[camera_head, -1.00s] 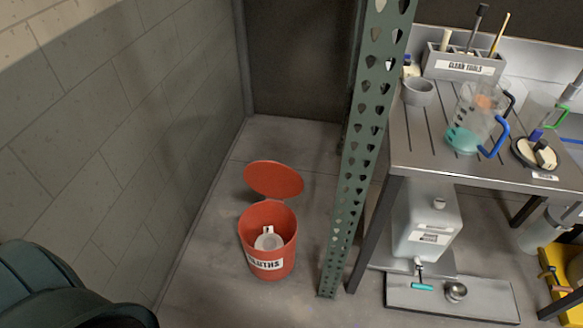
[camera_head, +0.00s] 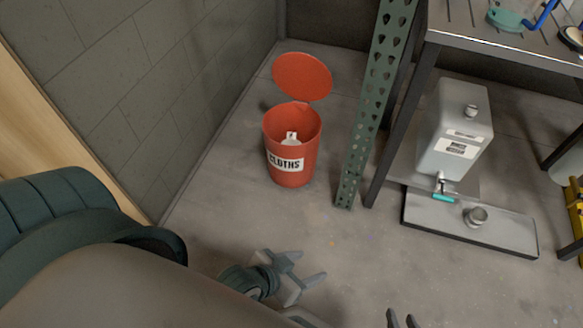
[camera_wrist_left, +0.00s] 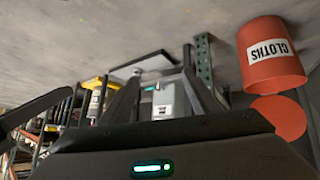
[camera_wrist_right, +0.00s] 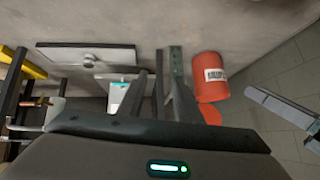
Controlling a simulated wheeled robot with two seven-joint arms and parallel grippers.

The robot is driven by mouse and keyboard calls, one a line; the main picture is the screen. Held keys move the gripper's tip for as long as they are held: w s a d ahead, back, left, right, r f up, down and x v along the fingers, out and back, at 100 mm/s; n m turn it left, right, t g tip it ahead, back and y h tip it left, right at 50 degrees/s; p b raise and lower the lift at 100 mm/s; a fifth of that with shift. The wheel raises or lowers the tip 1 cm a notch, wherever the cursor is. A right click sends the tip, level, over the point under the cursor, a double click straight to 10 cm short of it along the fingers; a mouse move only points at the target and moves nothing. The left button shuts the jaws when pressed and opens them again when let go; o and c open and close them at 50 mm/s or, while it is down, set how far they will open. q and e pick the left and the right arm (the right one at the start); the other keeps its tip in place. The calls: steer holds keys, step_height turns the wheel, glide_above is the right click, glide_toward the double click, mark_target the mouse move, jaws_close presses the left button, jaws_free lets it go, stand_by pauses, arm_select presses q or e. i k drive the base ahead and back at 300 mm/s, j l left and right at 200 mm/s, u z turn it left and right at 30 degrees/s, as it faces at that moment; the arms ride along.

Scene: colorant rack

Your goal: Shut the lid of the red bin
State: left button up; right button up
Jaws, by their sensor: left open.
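The red bin (camera_head: 291,160) stands on the floor near the wall, labelled CLOTHS, with a pale item inside. Its round red lid (camera_head: 302,76) is open, tilted up behind the rim. The bin (camera_wrist_left: 271,58) and lid (camera_wrist_left: 280,118) show at the right of the left wrist view, upside down. The bin (camera_wrist_right: 210,77) also shows in the right wrist view, with part of the lid (camera_wrist_right: 211,115). My left gripper (camera_head: 308,266) is open and empty, in front of the bin and apart from it. My right gripper (camera_head: 401,316) shows only its separated fingertips at the bottom edge.
A green perforated post (camera_head: 368,120) stands just right of the bin, beside a metal bench (camera_head: 500,40). A white container (camera_head: 455,125) and a tray (camera_head: 470,225) sit below. A block wall (camera_head: 150,80) is on the left. Floor before the bin is clear.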

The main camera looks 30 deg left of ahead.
mark_target(304, 78)
steer(key=i+j+u, duration=0.25)
steer(key=i, duration=0.25)
steer(key=i+j+u, duration=0.25)
steer(key=i, duration=0.3)
steer(key=l, duration=0.1)
